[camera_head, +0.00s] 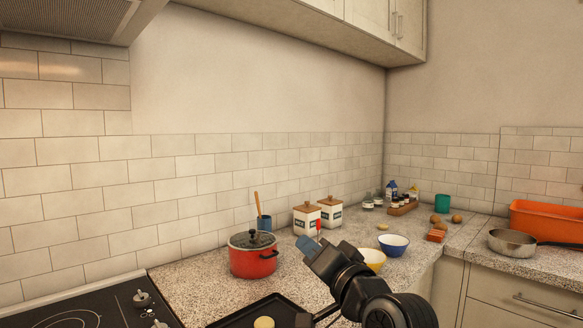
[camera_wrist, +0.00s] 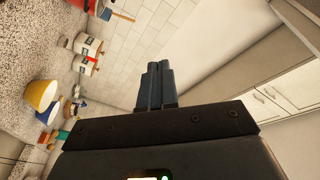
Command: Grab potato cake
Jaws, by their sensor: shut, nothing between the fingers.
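A small pale yellow round piece (camera_head: 264,322), which looks like the potato cake, lies on a black tray or pan (camera_head: 228,322) at the bottom edge of the head view. Another small pale yellow piece (camera_head: 383,226) lies further back on the counter; I cannot tell what it is. My gripper (camera_head: 306,245) is raised above the counter, apart from both pieces, up and right of the one on the tray. Its blue-grey fingers are shut and empty in the wrist view (camera_wrist: 154,70). The wrist view does not show the tray.
A red lidded pot (camera_head: 253,262) stands left of my gripper. White canisters (camera_head: 306,219), a yellow bowl (camera_head: 372,261) and a blue bowl (camera_head: 393,245) are close by. A stove (camera_head: 90,308) is at left, a steel pan (camera_head: 512,242) at right.

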